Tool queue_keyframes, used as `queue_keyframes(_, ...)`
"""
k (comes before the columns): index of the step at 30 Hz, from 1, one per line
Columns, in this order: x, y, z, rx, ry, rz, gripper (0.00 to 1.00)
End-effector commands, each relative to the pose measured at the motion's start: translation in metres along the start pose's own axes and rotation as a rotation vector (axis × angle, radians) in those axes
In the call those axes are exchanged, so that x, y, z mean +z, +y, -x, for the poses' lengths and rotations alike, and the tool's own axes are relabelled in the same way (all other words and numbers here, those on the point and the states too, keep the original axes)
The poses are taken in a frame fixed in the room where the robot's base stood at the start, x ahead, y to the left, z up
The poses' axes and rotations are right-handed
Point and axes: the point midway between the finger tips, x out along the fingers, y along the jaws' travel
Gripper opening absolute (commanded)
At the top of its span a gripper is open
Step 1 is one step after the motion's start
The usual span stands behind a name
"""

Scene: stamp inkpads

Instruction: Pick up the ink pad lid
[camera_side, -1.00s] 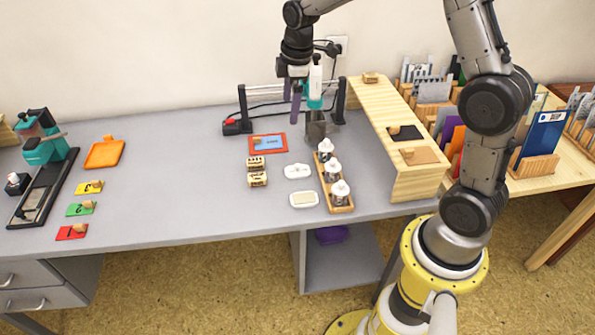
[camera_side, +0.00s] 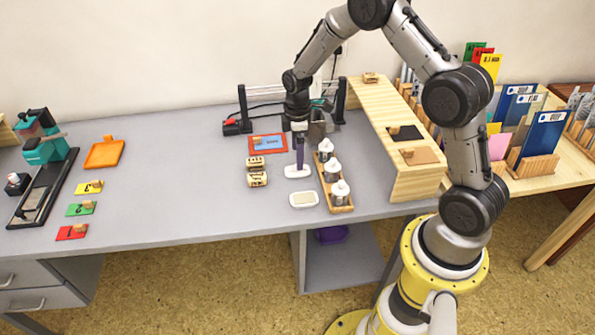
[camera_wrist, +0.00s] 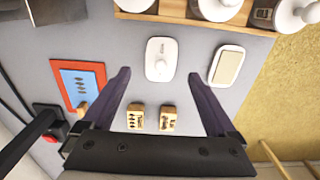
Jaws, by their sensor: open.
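The white ink pad lid (camera_wrist: 160,59), a rounded oblong with a small knob, lies on the grey table. In the side view the lid (camera_side: 290,172) is partly hidden by a purple finger. My gripper (camera_wrist: 158,77) is open and empty, pointing down close above the lid. In the wrist view the lid lies between and slightly beyond its two purple fingertips. In the side view my gripper (camera_side: 300,164) overlaps the lid; contact cannot be told. The open ink pad (camera_wrist: 228,66), white with a beige pad, lies beside the lid and shows in the side view (camera_side: 303,199).
Two wooden stamps (camera_wrist: 151,118) lie near the lid. A wooden rack (camera_side: 345,208) with white-topped bottles stands to its right. A red-framed blue card (camera_side: 267,143) lies behind. A wooden shelf (camera_side: 420,180) stands further right.

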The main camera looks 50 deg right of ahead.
Motion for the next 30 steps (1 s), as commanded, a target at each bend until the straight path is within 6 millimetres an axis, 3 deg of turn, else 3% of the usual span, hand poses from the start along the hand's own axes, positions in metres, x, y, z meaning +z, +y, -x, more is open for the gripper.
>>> queue_keyframes(9,0.0,-0.002,-0.043,-0.003,-0.002,0.0,0.93)
queue_keyframes(20,0.0,-0.002,-0.05,0.0,0.0,0.0,0.91)
queue_keyframes(30,0.0,-0.002,-0.05,0.0,0.0,0.0,0.29)
